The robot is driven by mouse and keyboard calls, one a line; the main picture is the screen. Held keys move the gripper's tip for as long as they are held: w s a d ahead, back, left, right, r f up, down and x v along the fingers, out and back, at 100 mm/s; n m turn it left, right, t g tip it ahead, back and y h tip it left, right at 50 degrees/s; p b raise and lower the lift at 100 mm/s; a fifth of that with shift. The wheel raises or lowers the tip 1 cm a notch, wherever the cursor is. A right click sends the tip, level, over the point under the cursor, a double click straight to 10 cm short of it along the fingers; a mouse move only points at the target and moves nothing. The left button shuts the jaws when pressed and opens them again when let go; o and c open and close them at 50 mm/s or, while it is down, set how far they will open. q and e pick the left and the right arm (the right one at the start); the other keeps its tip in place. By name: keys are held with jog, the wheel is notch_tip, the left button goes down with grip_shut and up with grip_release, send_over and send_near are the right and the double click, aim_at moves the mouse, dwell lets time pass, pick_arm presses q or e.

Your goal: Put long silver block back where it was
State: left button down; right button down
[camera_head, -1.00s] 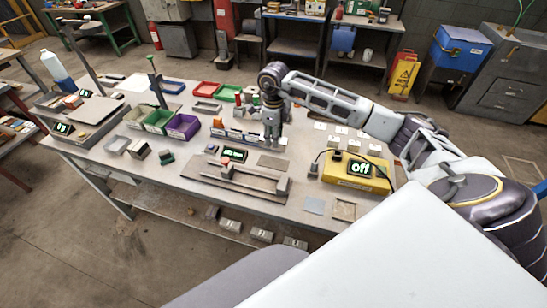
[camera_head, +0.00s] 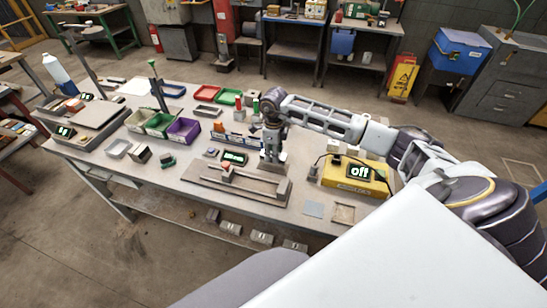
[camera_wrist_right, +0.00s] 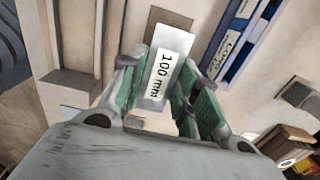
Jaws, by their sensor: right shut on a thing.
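The long silver block (camera_wrist_right: 168,68) shows in the right wrist view as a light bar with a "100 mm" label. My right gripper (camera_wrist_right: 160,95) is shut on it, with green pads on both sides. In the head view my right gripper (camera_head: 270,165) points down over the middle of the table, behind the measuring fixture (camera_head: 230,188). The block cannot be made out clearly there. A dark brown flat rectangle (camera_wrist_right: 168,20) shows behind the block in the wrist view. Whether the block touches it cannot be told. My left gripper is not in view.
A yellow box (camera_head: 350,186) with an "off" display stands right of the gripper. A labelled blue-and-white rack (camera_wrist_right: 238,38) lies close by. Green (camera_head: 158,124) and purple (camera_head: 184,131) bins stand to the left.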

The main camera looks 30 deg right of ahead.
jog(key=shift+f, duration=1.35)
jog(key=shift+f, duration=0.15)
jog(key=c, duration=1.1)
grip_release()
jog(key=shift+o, duration=0.2)
jog(key=shift+p, duration=0.3)
notch_tip(320, 180, up, 12)
jog(key=b, duration=0.2)
jog(key=shift+s, duration=0.15)
